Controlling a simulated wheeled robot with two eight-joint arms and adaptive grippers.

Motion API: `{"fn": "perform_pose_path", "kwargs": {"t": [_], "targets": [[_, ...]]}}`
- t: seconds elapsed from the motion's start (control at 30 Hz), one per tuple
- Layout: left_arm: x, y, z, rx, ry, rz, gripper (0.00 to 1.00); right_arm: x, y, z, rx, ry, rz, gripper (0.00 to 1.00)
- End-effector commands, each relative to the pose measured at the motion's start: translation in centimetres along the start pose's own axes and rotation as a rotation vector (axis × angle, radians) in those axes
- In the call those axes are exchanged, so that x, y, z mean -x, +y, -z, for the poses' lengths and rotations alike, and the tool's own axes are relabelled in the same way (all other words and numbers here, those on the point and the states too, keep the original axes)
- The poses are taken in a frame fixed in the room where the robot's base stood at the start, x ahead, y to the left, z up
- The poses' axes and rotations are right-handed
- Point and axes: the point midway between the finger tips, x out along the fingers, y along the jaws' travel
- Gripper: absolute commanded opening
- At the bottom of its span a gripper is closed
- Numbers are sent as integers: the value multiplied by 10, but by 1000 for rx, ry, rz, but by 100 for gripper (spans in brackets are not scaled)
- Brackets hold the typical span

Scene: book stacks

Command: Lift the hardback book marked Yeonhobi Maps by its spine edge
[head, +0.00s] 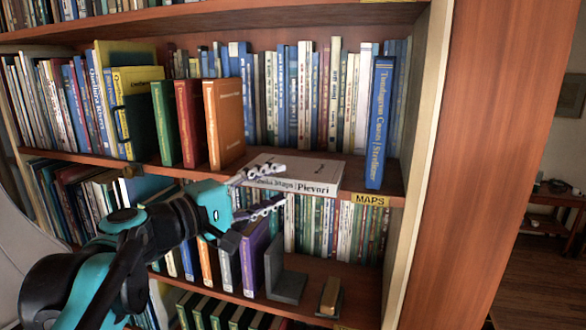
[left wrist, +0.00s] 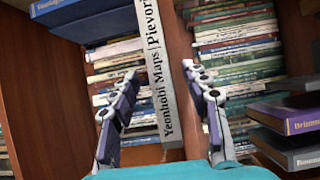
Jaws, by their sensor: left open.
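The Yeonhobi Maps book (head: 310,171) is a pale hardback lying flat on the middle shelf, its lettered spine facing out at the front edge. In the left wrist view its white spine (left wrist: 155,75) runs between my fingers. My left gripper (head: 281,185) is open at the spine's left part, one finger at the level of the book's top and the other lower, in front of the shelf edge. It also shows in the left wrist view (left wrist: 161,72). I cannot tell whether either finger touches the book. My right gripper is not in view.
A blue book (head: 380,122) stands upright right of the flat book, close to the shelf's side panel. An orange book (head: 224,122) stands to the left. The MAPS label (head: 370,199) is on the shelf edge.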

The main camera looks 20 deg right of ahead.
Motion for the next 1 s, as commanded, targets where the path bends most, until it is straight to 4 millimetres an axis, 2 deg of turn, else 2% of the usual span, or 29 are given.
{"fn": "perform_pose_path", "kwargs": {"t": [0.13,0.4,0.43,0.6,1.0], "targets": [[-18,1,0,0,-2,0,47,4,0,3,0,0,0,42],[-22,0,0,0,0,1,47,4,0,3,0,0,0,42],[-22,0,0,0,0,1,41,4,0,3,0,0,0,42],[-22,0,0,0,0,1,0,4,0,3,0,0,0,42],[-22,3,0,0,0,0,0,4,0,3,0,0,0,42]]}}
